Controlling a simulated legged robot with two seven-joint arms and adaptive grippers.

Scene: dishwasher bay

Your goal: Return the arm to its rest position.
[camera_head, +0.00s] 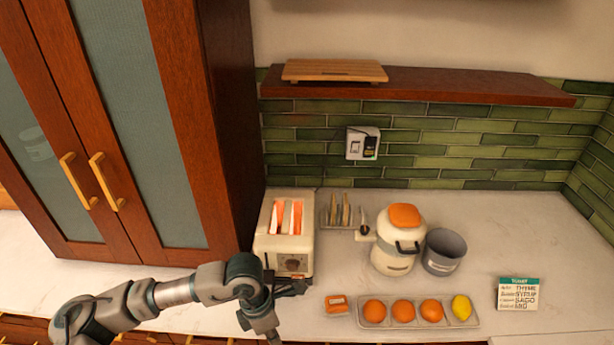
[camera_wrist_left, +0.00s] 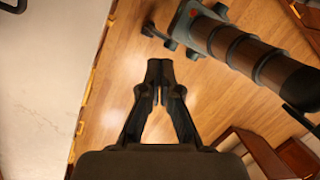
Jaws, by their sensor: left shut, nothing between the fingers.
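My left arm (camera_head: 175,292) comes in from the left in the head view. It is bent in front of the toaster, over the front part of the counter, and its end drops toward the bottom edge of the picture. In the left wrist view my left gripper (camera_wrist_left: 160,75) is shut and empty, its fingertips together above the wooden floor (camera_wrist_left: 125,90). The counter edge runs to its left in that view.
The arm partly hides the toaster (camera_head: 287,225). To its right are a toast rack (camera_head: 342,212), a cream jar (camera_head: 395,250), a grey pot (camera_head: 444,250), a fruit tray (camera_head: 392,324), an orange box (camera_head: 336,304) and a note card (camera_head: 518,294). A tall cabinet (camera_head: 185,120) stands left.

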